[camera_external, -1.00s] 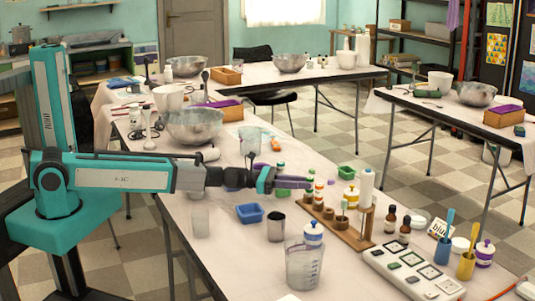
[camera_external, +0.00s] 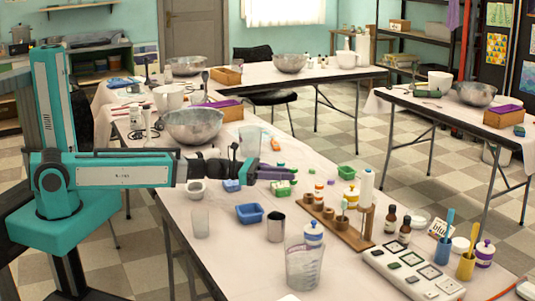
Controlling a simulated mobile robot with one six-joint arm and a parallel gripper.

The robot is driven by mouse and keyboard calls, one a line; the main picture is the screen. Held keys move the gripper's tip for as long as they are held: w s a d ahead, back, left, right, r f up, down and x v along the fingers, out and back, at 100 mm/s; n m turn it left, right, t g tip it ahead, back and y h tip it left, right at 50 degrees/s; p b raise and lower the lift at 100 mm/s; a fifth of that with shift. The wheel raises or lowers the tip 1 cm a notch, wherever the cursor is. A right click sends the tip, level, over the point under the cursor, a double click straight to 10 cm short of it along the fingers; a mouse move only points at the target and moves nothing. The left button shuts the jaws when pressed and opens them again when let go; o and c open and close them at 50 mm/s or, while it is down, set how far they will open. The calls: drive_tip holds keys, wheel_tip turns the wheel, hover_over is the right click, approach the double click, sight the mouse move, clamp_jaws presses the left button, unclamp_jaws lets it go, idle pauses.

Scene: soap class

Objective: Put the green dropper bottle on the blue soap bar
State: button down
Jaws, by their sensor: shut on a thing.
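My gripper (camera_external: 290,174) is above the middle of the table, pointing right. A small blue block (camera_external: 232,185), which looks like the blue soap bar, lies on the table below my forearm, left of the gripper.
A blue tray (camera_external: 249,214), a dark metal cup (camera_external: 276,228) and a clear beaker (camera_external: 303,268) stand nearer the camera. A wooden rack (camera_external: 343,232) with bottles is to the right. A steel bowl (camera_external: 193,127) and a clear jug (camera_external: 249,141) stand behind the arm.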

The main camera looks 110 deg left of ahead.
drive_tip(key=s+p, duration=0.1)
drive_tip(key=s+d+p, duration=0.1)
drive_tip(key=p, duration=0.1)
drive_tip(key=shift+d+r, duration=0.1)
drive_tip(key=shift+r, duration=0.25)
drive_tip(key=p, duration=0.3)
drive_tip(key=shift+s+d+p, duration=0.2)
drive_tip(key=shift+s+p, duration=0.1)
drive_tip(key=shift+p, duration=0.05)
drive_tip(key=p, duration=0.2)
drive_tip(key=s+p, duration=0.1)
drive_tip(key=p, duration=0.1)
drive_tip(key=shift+d+r, duration=0.1)
drive_tip(key=shift+d, duration=0.15)
drive_tip(key=s+d+p, duration=0.3)
drive_tip(key=s+p, duration=0.2)
drive_tip(key=p, duration=0.4)
drive_tip(key=shift+r+p, duration=0.15)
drive_tip(key=shift+p, duration=0.2)
drive_tip(key=shift+s, duration=0.1)
